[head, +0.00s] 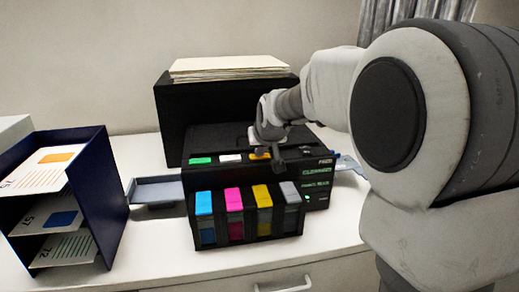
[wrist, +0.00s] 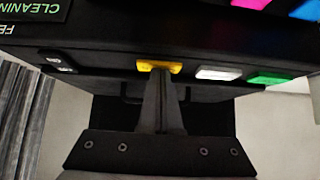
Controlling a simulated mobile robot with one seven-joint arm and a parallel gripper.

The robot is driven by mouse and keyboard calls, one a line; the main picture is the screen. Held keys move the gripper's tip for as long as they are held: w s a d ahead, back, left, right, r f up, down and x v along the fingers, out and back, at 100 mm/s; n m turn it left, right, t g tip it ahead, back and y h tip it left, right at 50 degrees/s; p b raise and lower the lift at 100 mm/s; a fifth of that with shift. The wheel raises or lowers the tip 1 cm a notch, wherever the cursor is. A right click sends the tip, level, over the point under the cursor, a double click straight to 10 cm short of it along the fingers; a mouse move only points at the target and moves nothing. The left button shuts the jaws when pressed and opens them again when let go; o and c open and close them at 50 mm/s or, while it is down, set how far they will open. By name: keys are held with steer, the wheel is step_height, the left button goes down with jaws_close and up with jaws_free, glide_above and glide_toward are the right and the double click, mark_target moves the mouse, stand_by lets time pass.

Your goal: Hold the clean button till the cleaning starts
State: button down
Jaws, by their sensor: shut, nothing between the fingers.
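A black printer (head: 225,142) stands on the white table, with a green button (head: 200,161), a white button (head: 231,158) and a yellow button (head: 259,155) in a row on its front edge. The wrist view also shows the yellow button (wrist: 159,66), the white button (wrist: 219,73) and the green button (wrist: 270,79). My gripper (wrist: 161,76) is shut and empty, its fingertips at the yellow button and seeming to touch it. The button's marking is too small to read. The printer's dark display (head: 317,180) shows the word CLEANING in green; it appears upside down in the wrist view (wrist: 36,10).
Blue, magenta, yellow and grey ink tanks (head: 234,201) stand at the printer's front. A grey tray (head: 157,189) sticks out at its left. A dark blue paper rack (head: 100,190) stands further left. Paper (head: 228,67) lies on top of the black box behind.

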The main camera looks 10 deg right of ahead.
mark_target(260, 160)
step_height(260, 160, up, 3)
steer(key=shift+p, duration=0.55)
steer(key=v, duration=1)
steer(key=shift+r+b, duration=0.2)
steer(key=shift+b, duration=0.25)
steer(key=s+f+g, duration=0.1)
steer(key=s+f, duration=0.2)
steer(key=s, duration=0.6)
steer(key=s+f+g, duration=0.1)
steer(key=s+f, duration=0.3)
steer(key=s, duration=0.5)
steer(key=s+f+g, duration=0.1)
steer(key=s+f, duration=0.3)
steer(key=s, duration=0.6)
steer(key=shift+f, duration=0.25)
steer(key=shift+d, duration=0.25)
stand_by(2.0)
